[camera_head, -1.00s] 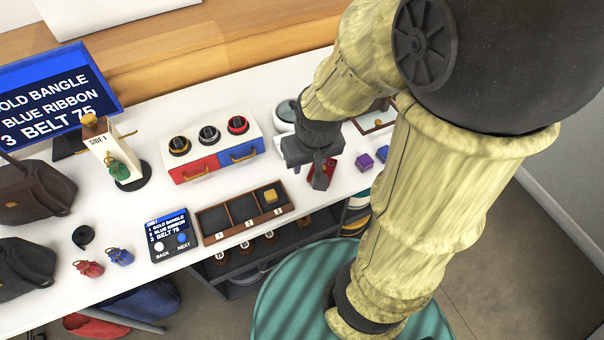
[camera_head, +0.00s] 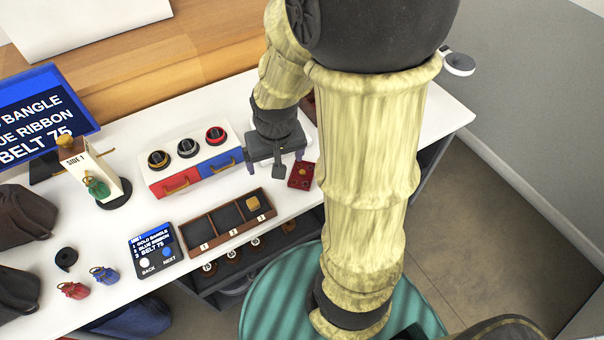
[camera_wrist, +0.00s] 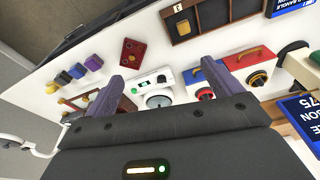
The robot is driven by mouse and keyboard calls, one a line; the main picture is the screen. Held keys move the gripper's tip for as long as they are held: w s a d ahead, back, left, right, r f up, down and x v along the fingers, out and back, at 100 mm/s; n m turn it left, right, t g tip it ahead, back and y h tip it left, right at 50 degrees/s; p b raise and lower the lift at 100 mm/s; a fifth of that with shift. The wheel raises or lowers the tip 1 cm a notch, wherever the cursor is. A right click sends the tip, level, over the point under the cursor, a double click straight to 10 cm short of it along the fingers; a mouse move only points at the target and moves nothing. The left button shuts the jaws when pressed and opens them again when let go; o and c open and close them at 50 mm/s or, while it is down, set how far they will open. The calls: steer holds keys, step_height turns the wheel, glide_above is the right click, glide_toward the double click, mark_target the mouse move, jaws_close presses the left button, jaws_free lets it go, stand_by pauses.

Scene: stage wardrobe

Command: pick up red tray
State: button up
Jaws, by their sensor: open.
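A small red piece (camera_head: 304,175) with a gold knob lies flat on the white table, just right of my gripper. It also shows in the wrist view (camera_wrist: 132,53), beyond the left finger, with an orange and a pinkish spot on top. It is the only loose red tray-like thing I can make out. My gripper (camera_head: 274,160) points down over the table, right of the drawer box. In the wrist view my gripper (camera_wrist: 160,72) has its purple fingers wide apart, with nothing held between them. The red piece is apart from the fingers.
A white box with a red drawer (camera_head: 178,183) and a blue drawer (camera_head: 220,164) stands left of the gripper. A numbered wooden tray (camera_head: 190,236) lies in front. A white device with a dial (camera_wrist: 150,93) and small coloured blocks (camera_wrist: 78,71) are close by.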

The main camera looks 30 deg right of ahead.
steer(key=w+d+f+m+g+p, duration=0.2)
steer(key=w+d+f+m, duration=0.4)
steer(key=w+d, duration=0.4)
steer(key=shift+d+f+m+p, duration=0.3)
steer(key=shift+d+m+p, duration=0.3)
steer(key=shift+d, duration=0.45)
steer(key=p, duration=0.2)
glide_above(302, 171)
steer(key=f, duration=1.2)
steer(key=shift+w+d+f, duration=0.1)
steer(key=shift+w, duration=0.15)
steer(key=shift+f, duration=0.1)
steer(key=shift+s+f, duration=0.15)
steer(key=shift+f, duration=0.1)
steer(key=shift+s+f+p, duration=0.15)
steer(key=shift+f+p, duration=0.65)
steer(key=shift+f, duration=1.45)
